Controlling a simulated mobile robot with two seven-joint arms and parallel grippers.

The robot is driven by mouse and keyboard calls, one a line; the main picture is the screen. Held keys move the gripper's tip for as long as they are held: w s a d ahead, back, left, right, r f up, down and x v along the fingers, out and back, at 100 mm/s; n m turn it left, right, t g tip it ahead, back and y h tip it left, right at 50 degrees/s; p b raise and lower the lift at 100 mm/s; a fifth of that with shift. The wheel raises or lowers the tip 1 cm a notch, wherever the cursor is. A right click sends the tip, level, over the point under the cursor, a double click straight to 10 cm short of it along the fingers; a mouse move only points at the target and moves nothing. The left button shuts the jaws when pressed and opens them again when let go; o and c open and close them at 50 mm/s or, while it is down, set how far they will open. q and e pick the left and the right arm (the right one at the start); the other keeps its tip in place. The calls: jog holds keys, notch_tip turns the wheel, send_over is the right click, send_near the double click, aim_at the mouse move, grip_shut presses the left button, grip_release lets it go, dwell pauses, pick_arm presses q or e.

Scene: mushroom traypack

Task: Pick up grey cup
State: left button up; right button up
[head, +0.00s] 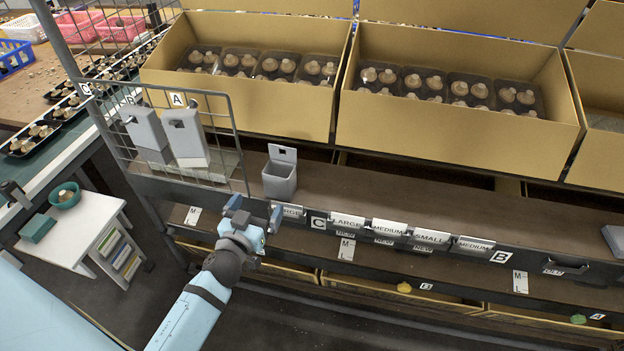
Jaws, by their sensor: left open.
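A grey cup (280,176), a small square container with a raised back plate, stands upright on the brown shelf, just right of the wire mesh panel. My left gripper (251,212) is in front of the shelf edge, below and left of the cup. Its two blue fingers are apart with nothing seen between them, and it does not touch the cup. My right gripper is not in view.
Two grey dispensers (186,137) hang on the wire mesh (236,140) left of the cup. Cardboard boxes (400,123) with mushroom trays stand behind. Size labels (348,221) line the shelf's front edge. The shelf right of the cup (380,197) is clear.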

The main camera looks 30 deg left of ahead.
pick_arm(q)
jog(key=p, duration=0.1)
send_near(283, 164)
jog(key=shift+w+a+r, duration=0.1)
jog(key=shift+w+a, duration=0.45)
jog(key=shift+w, duration=0.15)
jog(key=shift+w+a+p, duration=0.1)
jog(key=shift+w+p, duration=0.1)
jog(key=shift+w, duration=1.4)
jog(key=shift+w+a+p, duration=0.15)
jog(key=shift+w, duration=1.4)
jog(key=c, duration=0.8)
